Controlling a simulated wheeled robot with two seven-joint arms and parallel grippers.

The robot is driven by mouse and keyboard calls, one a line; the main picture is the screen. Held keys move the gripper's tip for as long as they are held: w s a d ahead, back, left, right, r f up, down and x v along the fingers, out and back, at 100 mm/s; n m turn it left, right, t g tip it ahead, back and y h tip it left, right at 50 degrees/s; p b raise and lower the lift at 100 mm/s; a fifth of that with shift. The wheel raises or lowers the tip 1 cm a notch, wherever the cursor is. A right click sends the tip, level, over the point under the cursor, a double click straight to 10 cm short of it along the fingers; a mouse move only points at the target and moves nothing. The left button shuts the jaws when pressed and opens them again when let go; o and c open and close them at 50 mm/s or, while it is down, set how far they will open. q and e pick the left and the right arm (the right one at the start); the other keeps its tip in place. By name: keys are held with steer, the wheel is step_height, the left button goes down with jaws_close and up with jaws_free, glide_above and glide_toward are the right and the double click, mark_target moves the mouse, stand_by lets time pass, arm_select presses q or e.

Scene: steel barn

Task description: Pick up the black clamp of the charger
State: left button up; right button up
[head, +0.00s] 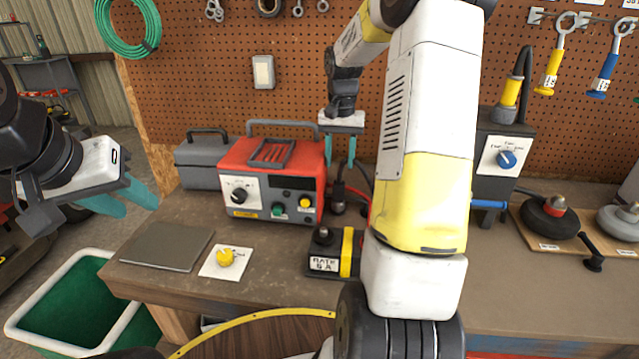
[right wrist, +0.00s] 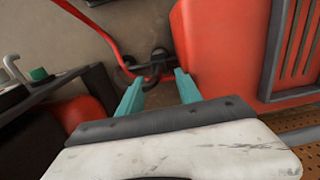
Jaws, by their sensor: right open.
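The red charger (head: 270,170) stands on the workbench, with a dial, buttons and a tray on top. A small black piece that looks like the black clamp (head: 338,198) is on the bench just right of it. In the right wrist view the dark clamp (right wrist: 157,62) lies beyond the fingertips, with a red cable (right wrist: 108,38) against it. My right gripper (head: 340,164) points down above the clamp, open and empty, its fingers apart from it. My left gripper (head: 139,203) is open and empty, left of the bench.
A black box with a yellow stripe (head: 324,265) stands in front of the clamp. A grey toolbox (head: 200,158) stands left of the charger. A grey plate (head: 167,246) and a yellow knob on a white card (head: 226,258) lie nearer. My right arm hides part of the bench.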

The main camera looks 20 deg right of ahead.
mark_target(339, 182)
step_height(339, 182, down, 7)
steer(key=shift+r, duration=0.1)
stand_by(0.3)
steer(key=shift+c, duration=0.2)
jaws_close()
